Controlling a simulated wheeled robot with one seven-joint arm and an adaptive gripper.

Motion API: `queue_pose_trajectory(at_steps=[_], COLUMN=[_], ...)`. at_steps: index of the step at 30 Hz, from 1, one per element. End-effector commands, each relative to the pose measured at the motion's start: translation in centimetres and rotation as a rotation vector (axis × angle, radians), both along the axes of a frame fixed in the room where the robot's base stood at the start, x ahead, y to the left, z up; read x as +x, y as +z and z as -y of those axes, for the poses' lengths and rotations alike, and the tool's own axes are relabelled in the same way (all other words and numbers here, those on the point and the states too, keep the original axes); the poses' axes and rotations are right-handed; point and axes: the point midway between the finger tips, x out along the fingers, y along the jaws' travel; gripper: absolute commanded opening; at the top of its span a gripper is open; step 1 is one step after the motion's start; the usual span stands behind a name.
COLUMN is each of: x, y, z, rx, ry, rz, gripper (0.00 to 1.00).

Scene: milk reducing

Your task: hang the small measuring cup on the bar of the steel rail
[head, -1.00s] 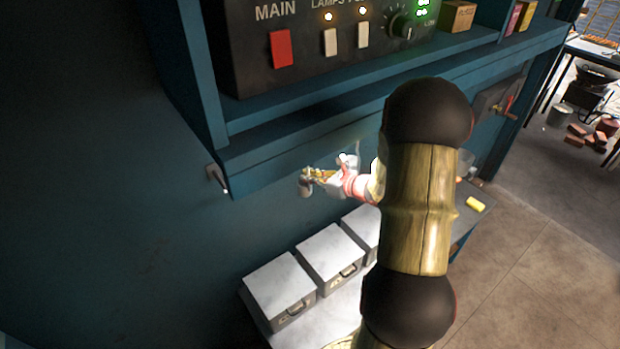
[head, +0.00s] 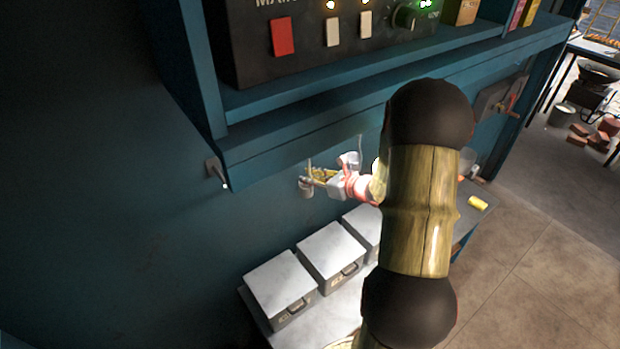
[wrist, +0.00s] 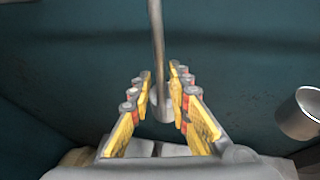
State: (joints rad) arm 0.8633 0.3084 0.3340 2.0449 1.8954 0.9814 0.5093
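A small metal cup with a long upright handle shows in the wrist view (wrist: 162,108), and I take it to be the small measuring cup. It shows small in the head view (head: 306,188), with its thin handle rising above it. My gripper (head: 320,174) points left in front of the blue wall. In the wrist view its yellow fingertips (wrist: 161,80) stand apart on either side of the handle's lower end and the cup. I cannot tell whether they touch it. The handle's top leaves the wrist view. The steel rail's bar is not clearly visible; a bracket (head: 214,169) shows left of the shelf edge.
Another metal cup (wrist: 302,112) is at the right in the wrist view. A blue shelf (head: 300,138) overhangs the gripper, with a control panel above. Several lidded grey boxes (head: 282,285) stand on a bench below. The wall left of the gripper is clear.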

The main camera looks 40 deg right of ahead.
Motion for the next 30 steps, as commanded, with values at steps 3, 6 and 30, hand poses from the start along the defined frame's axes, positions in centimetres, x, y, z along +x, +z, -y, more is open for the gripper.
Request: queue_pose_trajectory(at_steps=[3, 6, 30], x=[0.0, 0.0, -8.7], y=[0.0, 0.0, 3.7], z=[0.0, 0.0, 1.5], rx=[0.000, 0.000, 0.000], ry=[0.000, 0.000, -0.004], rz=[0.000, 0.000, 0.001], gripper=[0.27, 0.28, 0.28])
